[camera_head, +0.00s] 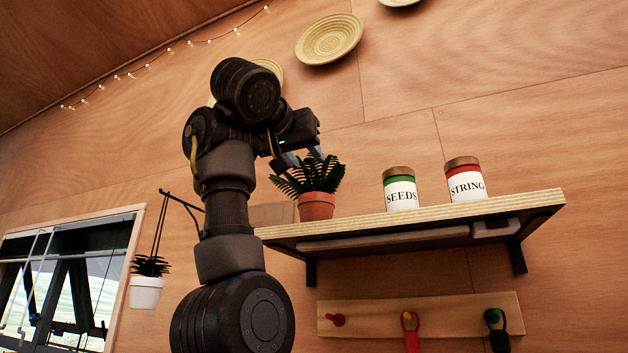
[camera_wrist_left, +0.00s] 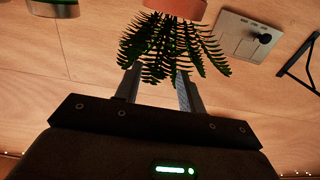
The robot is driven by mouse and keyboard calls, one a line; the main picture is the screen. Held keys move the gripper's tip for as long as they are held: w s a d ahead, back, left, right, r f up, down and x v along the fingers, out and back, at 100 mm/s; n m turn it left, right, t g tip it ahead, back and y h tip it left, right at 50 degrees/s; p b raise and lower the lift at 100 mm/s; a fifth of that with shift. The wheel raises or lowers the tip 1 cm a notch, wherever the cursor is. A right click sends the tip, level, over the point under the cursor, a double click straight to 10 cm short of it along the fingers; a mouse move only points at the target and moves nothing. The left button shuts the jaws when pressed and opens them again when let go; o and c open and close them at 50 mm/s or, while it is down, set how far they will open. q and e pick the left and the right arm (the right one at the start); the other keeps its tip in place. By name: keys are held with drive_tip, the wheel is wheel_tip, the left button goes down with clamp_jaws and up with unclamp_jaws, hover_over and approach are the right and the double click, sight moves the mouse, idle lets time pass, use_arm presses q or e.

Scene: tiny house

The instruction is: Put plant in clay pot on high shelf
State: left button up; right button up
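The plant in a clay pot (camera_head: 317,206) stands upright at the left end of the high wooden shelf (camera_head: 410,226), its green fronds above the orange pot. In the left wrist view, the clay pot (camera_wrist_left: 184,8) is cut off at the top edge, with the fronds (camera_wrist_left: 165,48) hanging down in the inverted picture. My left gripper (camera_head: 303,158) is at the top of the fronds, above the pot. In the wrist view its two fingers (camera_wrist_left: 158,74) are spread apart, with leaf tips between and in front of them; they are clear of the pot. My right gripper is not in view.
Jars labelled SEEDS (camera_head: 400,190) and STRING (camera_head: 464,180) stand further right on the shelf. A peg rail (camera_head: 370,317) with hanging tools is below. A white hanging planter (camera_head: 146,291) is at left by the window. Woven plates (camera_head: 329,39) hang on the wall above.

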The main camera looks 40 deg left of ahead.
use_arm(q)
drive_tip(key=shift+b+v, duration=0.85)
drive_tip(key=shift+v, duration=1.95)
drive_tip(key=shift+w, duration=0.1)
